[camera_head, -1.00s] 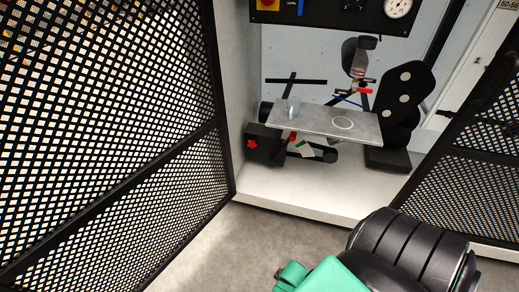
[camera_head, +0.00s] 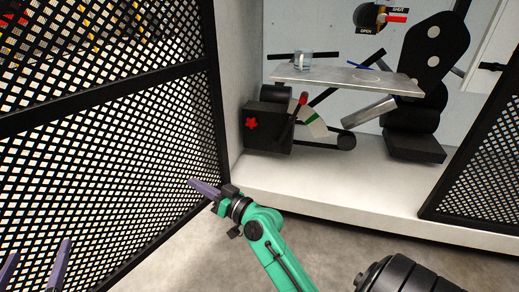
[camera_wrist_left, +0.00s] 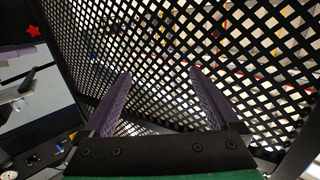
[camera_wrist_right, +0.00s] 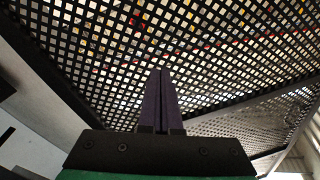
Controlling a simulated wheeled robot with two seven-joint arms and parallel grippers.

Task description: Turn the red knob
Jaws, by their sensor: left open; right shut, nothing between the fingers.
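The red star-shaped knob (camera_head: 251,124) is on the front of a black box (camera_head: 268,142) at the left end of the machine. The knob also shows at the upper left of the left wrist view (camera_wrist_left: 33,31). My left gripper (camera_head: 39,249) is open and empty at the lower left, well apart from the knob. In its wrist view its two purple fingers stand apart before the mesh. My right gripper (camera_head: 192,182) is shut and empty, below and left of the knob, near the mesh panel. Neither gripper touches the knob.
A black mesh panel (camera_head: 110,160) fills the left side and another mesh panel (camera_head: 490,170) stands at the right. A red-tipped lever (camera_head: 303,98) is just right of the box. A grey shelf (camera_head: 345,81) holds a clear cup (camera_head: 303,60). The pale ledge (camera_head: 330,185) in front is bare.

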